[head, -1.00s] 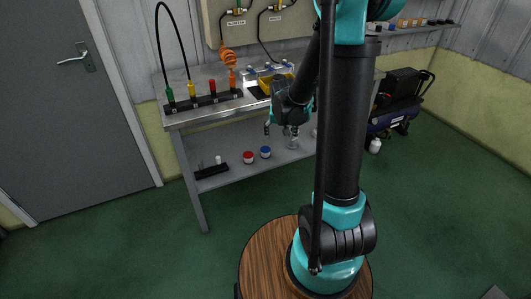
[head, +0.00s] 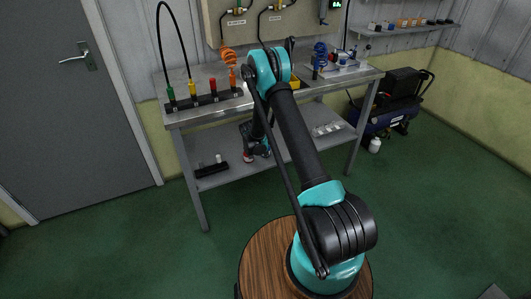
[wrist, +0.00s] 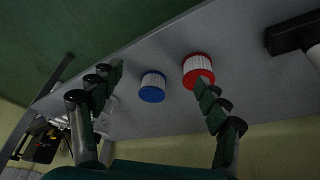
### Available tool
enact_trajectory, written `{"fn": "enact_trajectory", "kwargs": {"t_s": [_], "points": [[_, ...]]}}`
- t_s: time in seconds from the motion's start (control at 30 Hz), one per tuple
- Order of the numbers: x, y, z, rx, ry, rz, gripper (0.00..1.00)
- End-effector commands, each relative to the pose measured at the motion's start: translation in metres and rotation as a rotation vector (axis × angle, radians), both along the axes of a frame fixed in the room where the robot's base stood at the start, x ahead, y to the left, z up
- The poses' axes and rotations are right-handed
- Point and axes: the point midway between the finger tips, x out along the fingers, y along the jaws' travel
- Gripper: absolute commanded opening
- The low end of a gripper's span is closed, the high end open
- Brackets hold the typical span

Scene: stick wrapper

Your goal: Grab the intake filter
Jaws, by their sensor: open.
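Two pleated white filters stand on the lower shelf in the wrist view, one with a blue rim (wrist: 152,88) and one with a red rim (wrist: 198,70). I see no label that tells which is the intake filter. My gripper (wrist: 158,78) is open and empty, its fingers spread on either side of the view. The blue filter shows between the fingers; the red one is by the right fingertip, contact unclear. In the head view my gripper (head: 259,149) is under the tabletop at the lower shelf, and the red filter (head: 247,158) shows partly beside it. The blue one is hidden there.
The bench top (head: 215,115) lies above the lower shelf (head: 215,188). A black holder (head: 211,171) with a white piece sits left on the shelf; clear containers (head: 326,128) sit right. A compressor (head: 385,120) stands right of the bench.

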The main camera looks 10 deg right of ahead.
Motion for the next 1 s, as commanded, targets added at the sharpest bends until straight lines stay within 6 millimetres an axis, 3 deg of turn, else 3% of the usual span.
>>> {"fn": "enact_trajectory", "kwargs": {"t_s": [0.1,0.2,0.7,1.0], "points": [[0.003,0.004,-0.018,0.000,-0.003,-0.011,0.76],[0.007,0.003,-0.024,0.000,-0.004,-0.017,0.76],[0.085,-0.037,-0.025,0.001,-0.005,-0.019,0.76],[0.104,-0.046,-0.024,0.000,-0.004,-0.018,0.76]]}}
